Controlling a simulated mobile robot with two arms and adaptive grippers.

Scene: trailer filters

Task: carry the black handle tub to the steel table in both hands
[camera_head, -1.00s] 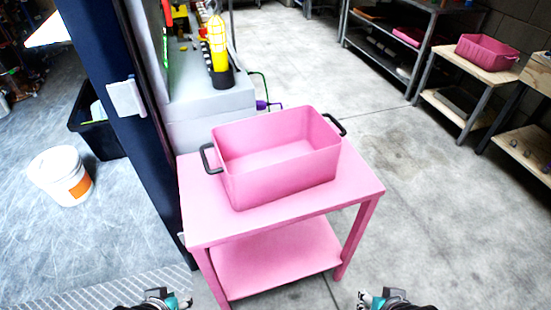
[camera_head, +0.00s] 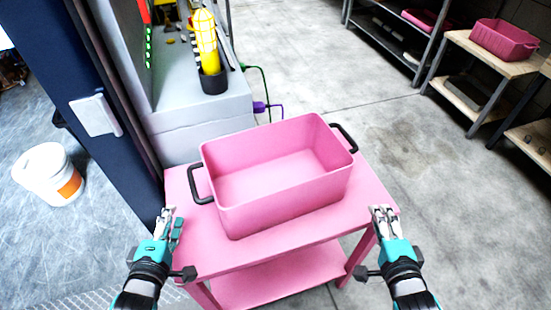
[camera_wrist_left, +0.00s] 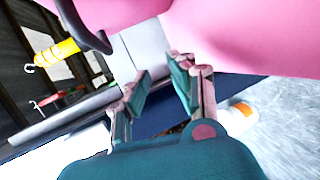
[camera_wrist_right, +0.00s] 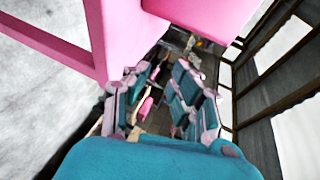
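A pink open tub (camera_head: 280,198) with black handles stands upright on a pink two-level table (camera_head: 365,190) in the head view, and looks empty. Its left handle (camera_head: 198,185) and right handle (camera_head: 346,138) stick out at its short ends. The left handle also shows in the left wrist view (camera_wrist_left: 82,25). My left gripper (camera_head: 172,213) is open and empty by the table's left side, below and left of the left handle. My right gripper (camera_head: 383,213) is open and empty by the table's right front corner, well below the right handle. Neither touches the tub.
A grey machine with a yellow lamp (camera_head: 206,45) stands behind the table, and a dark blue post (camera_head: 90,90) on its left. A white bucket (camera_head: 48,175) stands on the left floor. Another pink tub (camera_head: 502,42) is on a wooden-topped bench at back right.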

